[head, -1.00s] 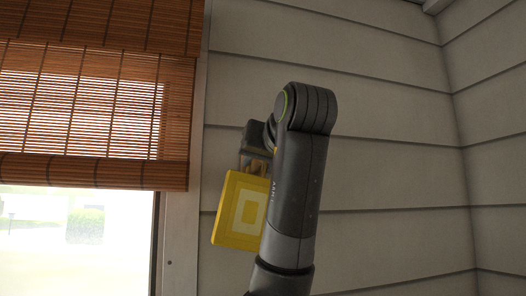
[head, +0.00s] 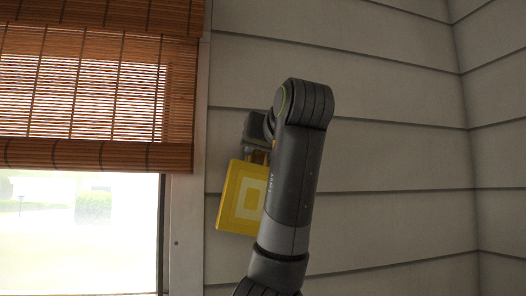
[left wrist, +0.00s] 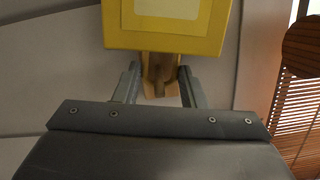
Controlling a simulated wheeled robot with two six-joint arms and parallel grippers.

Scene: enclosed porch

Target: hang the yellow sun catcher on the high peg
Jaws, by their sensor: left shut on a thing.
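The yellow sun catcher (head: 231,200) is a square plate with pale nested squares. It hangs slightly tilted below my left gripper (head: 257,157), in front of the grey wall; my arm covers part of its right side. In the left wrist view the sun catcher (left wrist: 168,42) fills the top middle. My left gripper (left wrist: 157,78) is shut on a tan part at its edge. I cannot tell whether that tan part is all sun catcher or partly something behind it. The high peg cannot be made out in either view. My right gripper is out of view.
Grey plank siding (head: 400,90) covers the wall and meets a corner at the right. A bamboo blind (head: 90,100) hangs over a bright window (head: 80,235) at the left, with a pale frame (head: 186,230) close to the sun catcher. The wall right of my arm is bare.

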